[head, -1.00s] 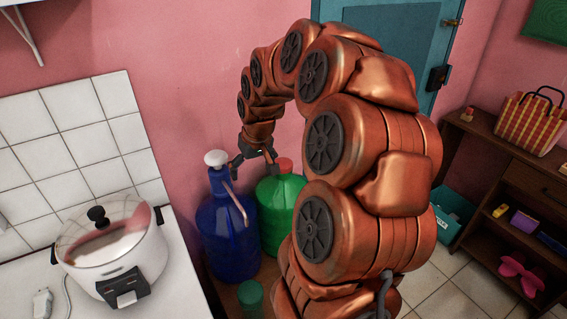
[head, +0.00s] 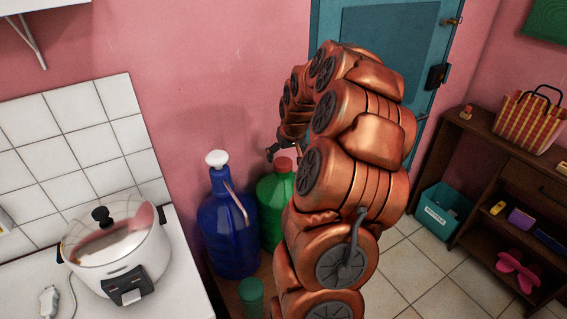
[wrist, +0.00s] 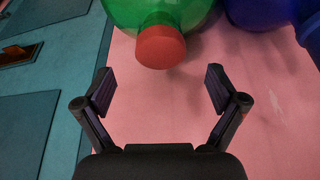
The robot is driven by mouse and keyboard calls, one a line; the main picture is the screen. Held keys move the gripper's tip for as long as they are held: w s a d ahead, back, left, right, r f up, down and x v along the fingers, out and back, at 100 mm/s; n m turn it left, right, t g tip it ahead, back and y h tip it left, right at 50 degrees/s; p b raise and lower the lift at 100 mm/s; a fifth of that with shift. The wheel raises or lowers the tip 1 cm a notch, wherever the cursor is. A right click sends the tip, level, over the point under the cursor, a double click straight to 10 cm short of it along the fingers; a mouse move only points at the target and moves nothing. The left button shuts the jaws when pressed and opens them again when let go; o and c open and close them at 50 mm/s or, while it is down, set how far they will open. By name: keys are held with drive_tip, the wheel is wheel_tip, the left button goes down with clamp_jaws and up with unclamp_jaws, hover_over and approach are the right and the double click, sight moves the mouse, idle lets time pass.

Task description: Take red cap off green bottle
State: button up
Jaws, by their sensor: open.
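The green bottle (head: 270,207) stands upright beside a blue bottle, partly hidden behind my arm in the head view. Its red cap (head: 284,164) is on its top. In the wrist view, the red cap (wrist: 160,47) sits on the green bottle (wrist: 155,12), upper middle, beyond the fingertips. My gripper (wrist: 160,88) is open and empty, with the cap lined up roughly between its two fingers but apart from them. In the head view, my gripper (head: 284,151) is close to the cap, mostly hidden by my arm.
The blue bottle (head: 228,235) with a white pump top stands close to the left of the green one. A small green container (head: 251,293) is in front. A rice cooker (head: 117,250) is on the white counter at left. A pink wall is behind.

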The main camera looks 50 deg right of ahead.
sight(284, 162)
drive_tip(key=shift+p+x, duration=1.1)
drive_tip(key=shift+x, duration=1.05)
drive_tip(key=shift+c, duration=0.3)
drive_tip(key=c, duration=0.8)
